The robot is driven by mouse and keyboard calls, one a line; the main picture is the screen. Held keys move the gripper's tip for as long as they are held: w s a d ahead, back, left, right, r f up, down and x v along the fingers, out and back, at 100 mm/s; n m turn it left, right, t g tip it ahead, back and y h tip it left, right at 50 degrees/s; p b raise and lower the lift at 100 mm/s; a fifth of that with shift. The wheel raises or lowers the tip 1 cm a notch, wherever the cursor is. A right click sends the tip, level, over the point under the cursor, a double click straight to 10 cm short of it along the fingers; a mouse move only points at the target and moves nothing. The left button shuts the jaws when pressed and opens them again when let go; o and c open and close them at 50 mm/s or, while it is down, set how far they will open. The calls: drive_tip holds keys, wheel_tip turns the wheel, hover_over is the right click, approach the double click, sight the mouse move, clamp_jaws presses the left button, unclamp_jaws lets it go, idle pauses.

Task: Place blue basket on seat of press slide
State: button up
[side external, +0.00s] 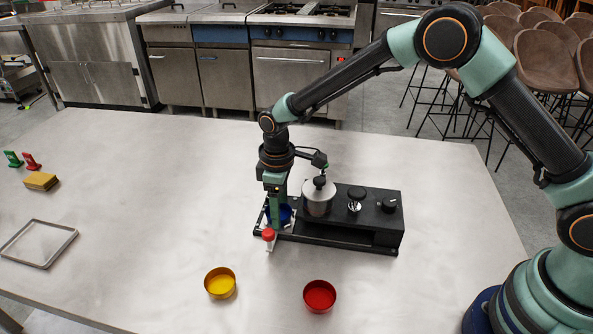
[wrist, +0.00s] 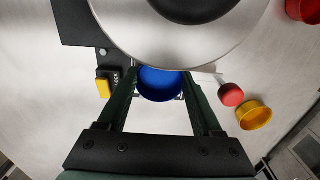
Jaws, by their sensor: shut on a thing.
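The blue basket (side external: 287,213) is at the left end of the black press (side external: 345,238), partly hidden by my gripper. In the wrist view the blue basket (wrist: 160,88) lies between my two fingers, its far edge under the silver press head. My gripper (wrist: 160,76) is shut on it, pointing down. In the side view my gripper (side external: 279,210) is just left of the silver press head (side external: 319,199). The slide's seat is hidden by the basket and fingers, so I cannot tell whether the basket touches it.
A red-knobbed handle (side external: 268,235) sticks out at the press's front left. A yellow cup (side external: 220,283) and a red cup (side external: 320,296) stand in front. A yellow block (side external: 40,181) and an empty metal frame (side external: 38,244) lie at left. The table between is clear.

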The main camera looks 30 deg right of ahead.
drive_tip(key=shift+f, duration=0.15)
drive_tip(key=o, duration=1.3)
drive_tip(key=shift+o, duration=0.2)
drive_tip(key=s+d+r+m+t, duration=0.1)
drive_tip(key=d+r, duration=0.1)
drive_tip(key=r, duration=0.7)
drive_tip(key=s+d+r+m, duration=0.1)
drive_tip(key=d+r, duration=0.2)
drive_tip(key=r, duration=0.6)
drive_tip(key=s+d+r+m+t, duration=0.2)
drive_tip(key=s+d+m, duration=0.1)
drive_tip(key=s+d, duration=0.3)
drive_tip(key=s+d+r+m+t, duration=0.2)
drive_tip(key=s+d+r+m, duration=0.1)
drive_tip(key=s+d, duration=0.4)
drive_tip(key=s+m, duration=0.1)
drive_tip(key=s, duration=0.1)
drive_tip(key=shift+s+t, duration=0.3)
